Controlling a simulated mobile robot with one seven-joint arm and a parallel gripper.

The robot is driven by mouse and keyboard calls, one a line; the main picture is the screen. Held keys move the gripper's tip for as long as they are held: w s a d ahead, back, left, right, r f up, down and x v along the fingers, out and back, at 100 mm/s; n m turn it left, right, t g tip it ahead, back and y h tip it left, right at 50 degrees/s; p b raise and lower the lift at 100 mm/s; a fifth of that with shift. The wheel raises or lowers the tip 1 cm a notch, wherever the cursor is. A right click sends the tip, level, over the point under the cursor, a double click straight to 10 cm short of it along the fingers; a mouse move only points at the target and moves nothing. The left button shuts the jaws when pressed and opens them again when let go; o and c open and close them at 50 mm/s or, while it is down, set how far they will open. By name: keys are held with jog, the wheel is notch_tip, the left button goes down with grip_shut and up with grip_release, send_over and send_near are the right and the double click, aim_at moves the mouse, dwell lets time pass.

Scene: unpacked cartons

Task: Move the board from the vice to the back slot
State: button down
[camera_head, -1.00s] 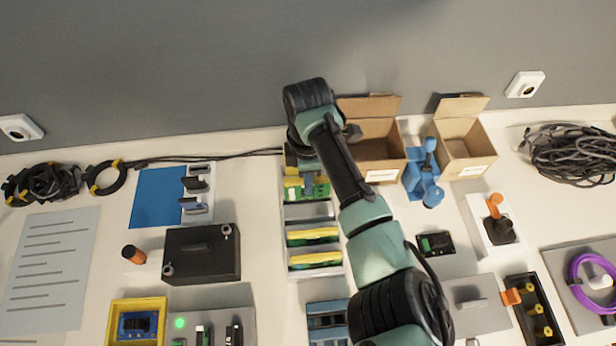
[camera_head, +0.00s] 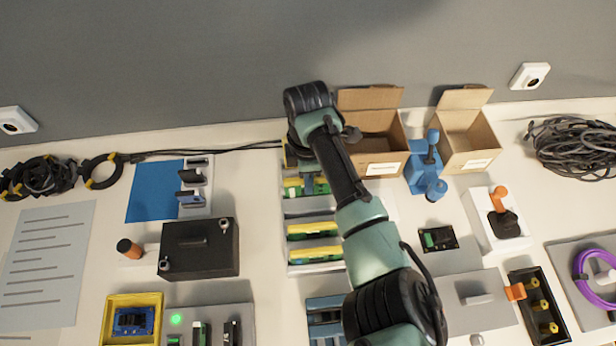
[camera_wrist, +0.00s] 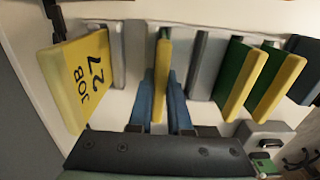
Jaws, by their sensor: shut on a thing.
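My gripper (camera_wrist: 160,102) has its blue fingers closed on either side of the yellow top edge of a board (camera_wrist: 163,62). In the head view this board (camera_head: 293,188) is green with a yellow edge, near the far part of a light grey slotted rack (camera_head: 310,213). The board stands upright between grey dividers; how deep it sits cannot be told. My arm hides part of the rack and gripper. A blue clamp-like device (camera_head: 424,172), probably the vice, stands right of the arm with no board visible in it.
Two more yellow-edged boards (camera_head: 313,230) (camera_head: 315,254) stand in the rack nearer me. A yellow block with black lettering (camera_wrist: 80,82) is beside the held board. Open cartons (camera_head: 372,132) (camera_head: 466,132) stand behind. A black box (camera_head: 200,248) stands left of the rack.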

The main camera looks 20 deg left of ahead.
jog(key=shift+f, duration=0.3)
jog(key=c, duration=0.8)
grip_release()
jog(key=shift+o, duration=0.2)
jog(key=shift+r, duration=0.1)
notch_tip(320, 180, up, 13)
